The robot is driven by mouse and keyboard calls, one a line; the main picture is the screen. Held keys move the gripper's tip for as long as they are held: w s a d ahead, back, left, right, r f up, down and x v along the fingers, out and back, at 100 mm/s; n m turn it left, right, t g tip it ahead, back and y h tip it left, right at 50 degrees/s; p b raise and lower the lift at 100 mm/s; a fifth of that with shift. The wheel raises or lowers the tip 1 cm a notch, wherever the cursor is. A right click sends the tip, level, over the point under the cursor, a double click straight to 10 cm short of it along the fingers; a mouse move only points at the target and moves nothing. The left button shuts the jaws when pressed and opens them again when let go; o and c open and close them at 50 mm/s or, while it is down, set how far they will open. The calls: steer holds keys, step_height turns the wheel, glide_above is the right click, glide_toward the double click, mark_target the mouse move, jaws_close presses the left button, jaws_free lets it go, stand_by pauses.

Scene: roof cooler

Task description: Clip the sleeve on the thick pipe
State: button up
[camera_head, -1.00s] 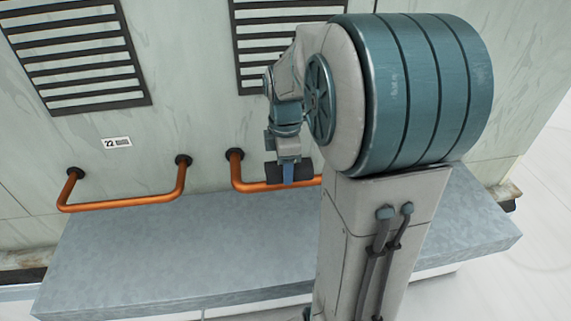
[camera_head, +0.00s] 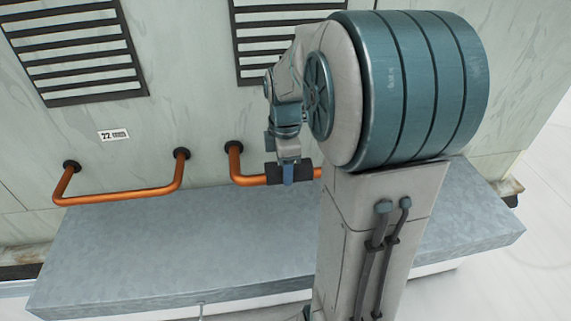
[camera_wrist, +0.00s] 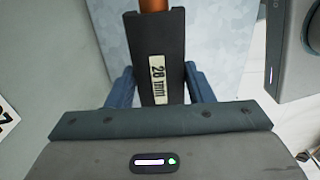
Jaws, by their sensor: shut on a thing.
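The dark grey sleeve (camera_head: 304,174), labelled "28 mm" in the wrist view (camera_wrist: 158,42), is held between the two blue fingers of my gripper (camera_head: 288,175). In the head view the sleeve lies in line with the low run of the right copper pipe (camera_head: 249,180), which shows on both sides of it. In the wrist view the pipe (camera_wrist: 153,5) emerges past the sleeve's far end. The sleeve's pipe side is hidden, so I cannot tell whether it fully wraps the pipe. The left copper pipe (camera_head: 120,196) looks slightly thinner and is bare.
A grey metal ledge (camera_head: 150,255) runs below both pipes, with its top clear. The pale wall has dark vent grilles (camera_head: 80,55) and a small "22" label (camera_head: 114,135) above the left pipe. My arm hides the right pipe's right end.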

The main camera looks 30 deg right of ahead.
steer(key=shift+f+b, duration=0.45)
steer(key=shift+f, duration=0.25)
steer(key=shift+f, duration=0.1)
steer(key=o, duration=1.1)
step_height(320, 180, up, 14)
steer(key=shift+f+b, duration=0.1)
steer(key=shift+b, duration=0.2)
steer(key=s+a+f+m+t, duration=0.1)
steer(key=s+a+f+m, duration=0.2)
steer(key=s+m, duration=0.1)
steer(key=s+a+f+m+t, duration=0.1)
steer(key=s+a+f+m, duration=0.2)
steer(key=s+f+m, duration=0.1)
steer(key=s+a+f+m+t, duration=0.1)
steer(key=s+a+f+m, duration=0.2)
steer(key=s+m, duration=0.2)
steer(key=shift+s+f+m, duration=0.15)
steer(key=shift+s+m, duration=0.15)
steer(key=shift+m, duration=0.6)
